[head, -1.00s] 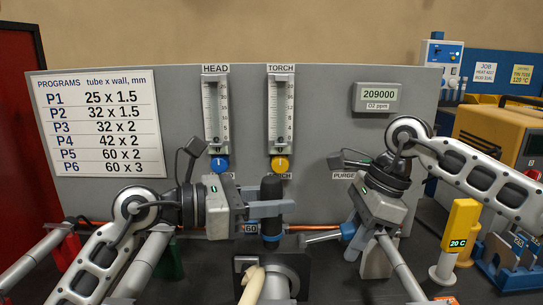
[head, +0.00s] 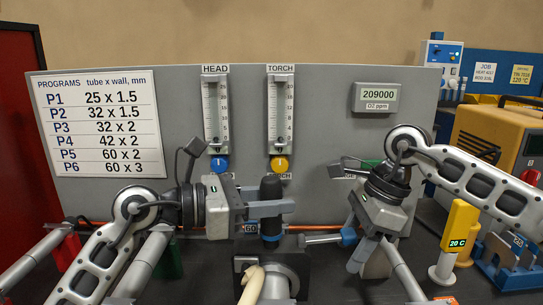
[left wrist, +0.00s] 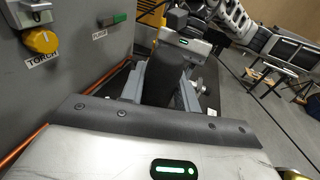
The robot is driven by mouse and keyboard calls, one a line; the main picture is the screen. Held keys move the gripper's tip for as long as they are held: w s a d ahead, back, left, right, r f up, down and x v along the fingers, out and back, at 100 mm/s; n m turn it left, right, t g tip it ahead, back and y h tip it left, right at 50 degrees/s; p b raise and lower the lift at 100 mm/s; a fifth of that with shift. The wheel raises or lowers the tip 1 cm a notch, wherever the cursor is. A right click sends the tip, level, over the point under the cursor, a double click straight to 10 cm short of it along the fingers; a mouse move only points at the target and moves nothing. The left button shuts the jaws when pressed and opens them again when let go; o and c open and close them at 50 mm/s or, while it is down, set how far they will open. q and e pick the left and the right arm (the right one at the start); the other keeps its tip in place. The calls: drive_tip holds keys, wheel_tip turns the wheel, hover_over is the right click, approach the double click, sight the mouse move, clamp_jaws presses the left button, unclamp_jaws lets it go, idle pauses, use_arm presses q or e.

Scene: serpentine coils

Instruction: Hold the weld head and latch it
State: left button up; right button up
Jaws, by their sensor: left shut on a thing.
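The weld head (head: 283,268) stands at the centre front, with a dark upright handle (head: 271,190) and a blue ring. My left gripper (head: 268,209) comes in from the left, its fingers shut around the handle. In the left wrist view the dark handle (left wrist: 160,82) sits between its grey fingers. A silver bar with a blue end (head: 348,237) reaches right from the weld head; whether it is the latch I cannot tell. My right gripper (head: 358,245) is close beside this blue end. Its fingers overlap the bar's end, so contact and opening are unclear.
A grey panel (head: 330,110) with two flow gauges, a program chart (head: 97,125) and an O2 display (head: 379,97) stands behind. A copper-coloured tube runs along the panel's foot. A yellow 20 C gauge (head: 460,228) and blue stand (head: 505,265) are at right.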

sight(345, 232)
use_arm(q)
drive_tip(key=shift+f, duration=0.1)
use_arm(e)
drive_tip(key=shift+r, duration=0.15)
drive_tip(key=shift+w+r, duration=0.1)
drive_tip(key=shift+r, duration=3.35)
use_arm(q)
drive_tip(key=o, duration=1.1)
drive_tip(key=shift+c, duration=0.2)
drive_tip(key=shift+f, duration=0.2)
drive_tip(key=shift+c, duration=0.3)
drive_tip(key=shift+r, duration=0.1)
drive_tip(key=shift+a, duration=0.1)
use_arm(e)
drive_tip(key=shift+f, duration=0.1)
